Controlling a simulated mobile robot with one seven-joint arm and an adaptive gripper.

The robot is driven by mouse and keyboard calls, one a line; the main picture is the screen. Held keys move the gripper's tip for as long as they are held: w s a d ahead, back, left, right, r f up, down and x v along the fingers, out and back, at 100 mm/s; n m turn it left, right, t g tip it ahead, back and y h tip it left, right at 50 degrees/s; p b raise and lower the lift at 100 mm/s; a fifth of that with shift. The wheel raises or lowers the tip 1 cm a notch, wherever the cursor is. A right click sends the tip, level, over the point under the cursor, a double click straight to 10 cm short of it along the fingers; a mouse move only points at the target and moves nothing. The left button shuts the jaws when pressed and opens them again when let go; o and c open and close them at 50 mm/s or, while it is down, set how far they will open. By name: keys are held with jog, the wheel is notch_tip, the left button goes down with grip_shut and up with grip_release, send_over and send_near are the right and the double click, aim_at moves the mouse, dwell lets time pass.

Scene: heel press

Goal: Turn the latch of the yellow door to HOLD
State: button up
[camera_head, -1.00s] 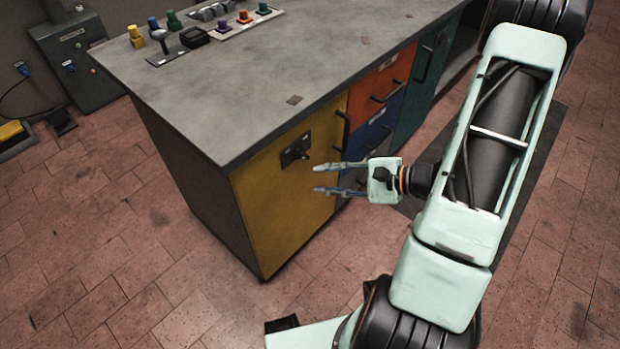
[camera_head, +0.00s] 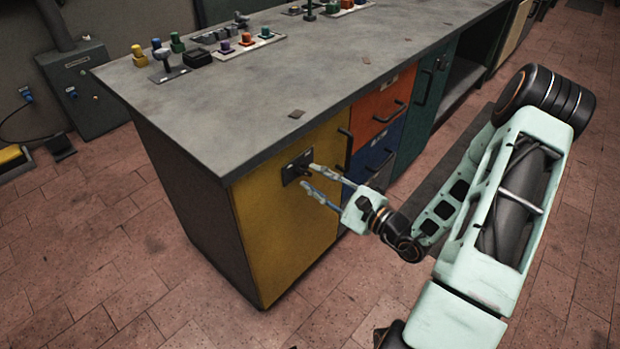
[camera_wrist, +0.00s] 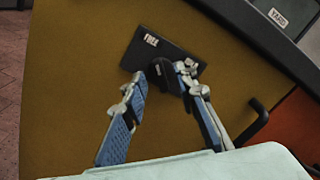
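The yellow door (camera_head: 285,235) is closed on the near end of the counter. Its latch (camera_head: 297,170) is a dark plate with a dark turning piece, close to the door's top edge. In the wrist view, the plate (camera_wrist: 165,50) reads FREE at its left end; a label at its right end is partly hidden by a finger. The turning piece (camera_wrist: 160,74) lies between my fingertips. My gripper (camera_head: 308,177) is open, its fingers spread on either side of the turning piece; I cannot tell whether they touch it.
A black door handle (camera_head: 345,148) stands right of the latch, also in the wrist view (camera_wrist: 254,124). Orange (camera_head: 380,105) and blue (camera_head: 375,150) drawers sit further right. The grey countertop (camera_head: 240,110) overhangs above. Open tiled floor lies in front.

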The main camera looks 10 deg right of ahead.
jog(key=shift+x, duration=1.05)
grip_shut()
